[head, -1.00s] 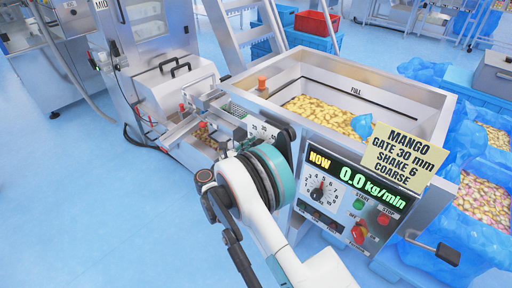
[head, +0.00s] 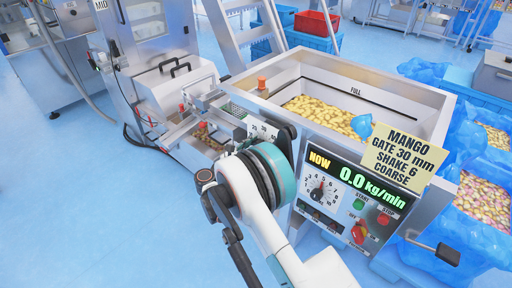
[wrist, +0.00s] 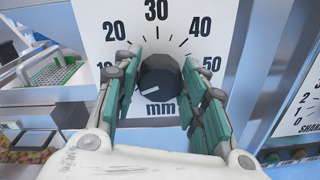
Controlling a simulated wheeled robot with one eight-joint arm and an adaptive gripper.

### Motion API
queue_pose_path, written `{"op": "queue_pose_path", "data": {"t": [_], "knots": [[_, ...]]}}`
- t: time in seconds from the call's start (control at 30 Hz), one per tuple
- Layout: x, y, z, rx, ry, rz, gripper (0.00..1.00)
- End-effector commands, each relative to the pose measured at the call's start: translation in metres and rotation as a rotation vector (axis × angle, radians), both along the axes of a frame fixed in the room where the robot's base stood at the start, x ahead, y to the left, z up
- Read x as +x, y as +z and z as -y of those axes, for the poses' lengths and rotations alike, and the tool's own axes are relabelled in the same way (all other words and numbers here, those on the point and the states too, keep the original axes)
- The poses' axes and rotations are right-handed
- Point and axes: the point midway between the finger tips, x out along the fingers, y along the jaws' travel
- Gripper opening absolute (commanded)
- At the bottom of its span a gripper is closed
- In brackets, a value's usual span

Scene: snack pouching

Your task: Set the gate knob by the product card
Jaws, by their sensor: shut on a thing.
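The gate knob (wrist: 160,78) is dark and faceted, on a white plate with a scale in mm (wrist: 157,40) from 10 to 50. Its white pointer mark points left and slightly down, near the 10 end. My gripper (wrist: 162,88) has its green-padded fingers on both sides of the knob and is shut on it. In the head view my arm hides the knob and the fingertips; part of the scale plate (head: 262,129) shows. The product card (head: 403,153) reads MANGO, GATE 30 mm, SHAKE 6, COARSE.
A control panel (head: 345,205) right of my arm reads NOW 0.0 kg/min and has a shake dial (head: 321,190) and start and stop buttons. Behind stands a steel hopper (head: 400,95) with yellow pieces. Open blue floor (head: 80,200) lies at left.

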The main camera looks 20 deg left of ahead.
Motion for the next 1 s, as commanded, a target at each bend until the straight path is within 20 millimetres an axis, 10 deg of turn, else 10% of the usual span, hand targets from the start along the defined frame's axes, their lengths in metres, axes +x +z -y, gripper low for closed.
{"op": "queue_pose_path", "data": {"t": [1.0], "knots": [[-0.0014, -0.0018, 0.0023, 0.891, 0.0, 0.367, 0.15]]}}
